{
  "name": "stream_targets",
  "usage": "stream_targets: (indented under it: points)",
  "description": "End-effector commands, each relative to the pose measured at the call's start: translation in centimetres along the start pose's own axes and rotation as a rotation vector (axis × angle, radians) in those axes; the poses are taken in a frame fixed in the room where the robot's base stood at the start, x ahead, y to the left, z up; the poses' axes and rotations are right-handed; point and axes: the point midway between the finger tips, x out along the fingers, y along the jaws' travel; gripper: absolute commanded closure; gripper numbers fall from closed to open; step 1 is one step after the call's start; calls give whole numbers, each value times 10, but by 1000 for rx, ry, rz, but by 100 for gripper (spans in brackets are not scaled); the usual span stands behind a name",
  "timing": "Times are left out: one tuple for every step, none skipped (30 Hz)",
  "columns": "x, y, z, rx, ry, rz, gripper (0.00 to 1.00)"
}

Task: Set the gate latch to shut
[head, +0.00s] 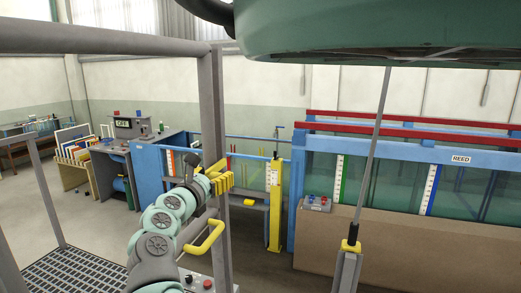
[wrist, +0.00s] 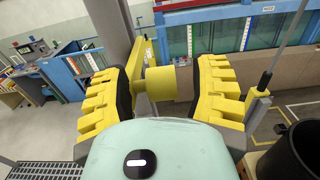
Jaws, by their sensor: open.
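The gate latch shows in the wrist view as a yellow round knob (wrist: 160,83) on a yellow plate beside a grey post (wrist: 112,30). The knob lies between my gripper's two ridged yellow fingers (wrist: 164,88), with visible gaps on both sides. My gripper (head: 219,180) is open and stands at the grey upright post (head: 209,110) in the head view. There the fingers hide most of the latch, and its setting cannot be read. A yellow D-shaped handle (head: 205,240) is lower down near the same post.
A grey rail (head: 100,40) runs across the top left. A rod with a yellow collar (head: 351,246) rises right of the post. A control box (head: 195,283) is below. The glass flume (head: 400,185) and a blue frame stand beyond. A dark cylinder (wrist: 300,150) is at the wrist view's right.

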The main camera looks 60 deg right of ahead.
Motion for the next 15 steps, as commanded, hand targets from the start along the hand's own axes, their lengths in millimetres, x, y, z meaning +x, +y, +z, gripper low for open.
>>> stream_targets:
  points:
    - [5, -2, 2, 1, 1, -6, 40]
    - [7, -2, 2, 2, 1, -5, 40]
    - [9, -2, 2, 2, -1, -4, 40]
    - [10, -2, 2, 1, -1, -4, 40]
    - [11, -2, 2, 2, -1, -4, 40]
    - [13, -2, 1, 1, 0, -3, 40]
    - [14, -2, 1, 1, 1, -3, 40]
    - [14, -2, 0, 0, 2, -3, 40]
    - [15, -2, 0, -1, 2, -2, 40]
    - [15, -2, 0, -1, 2, -2, 40]
    - [16, -1, -1, -2, 2, -1, 40]
    - [16, -1, -1, -2, 2, -1, 40]
    - [16, -1, -1, -2, 2, -1, 40]
    - [16, -1, -1, -2, 2, -1, 40]
    - [16, -1, -1, -2, 2, -1, 40]
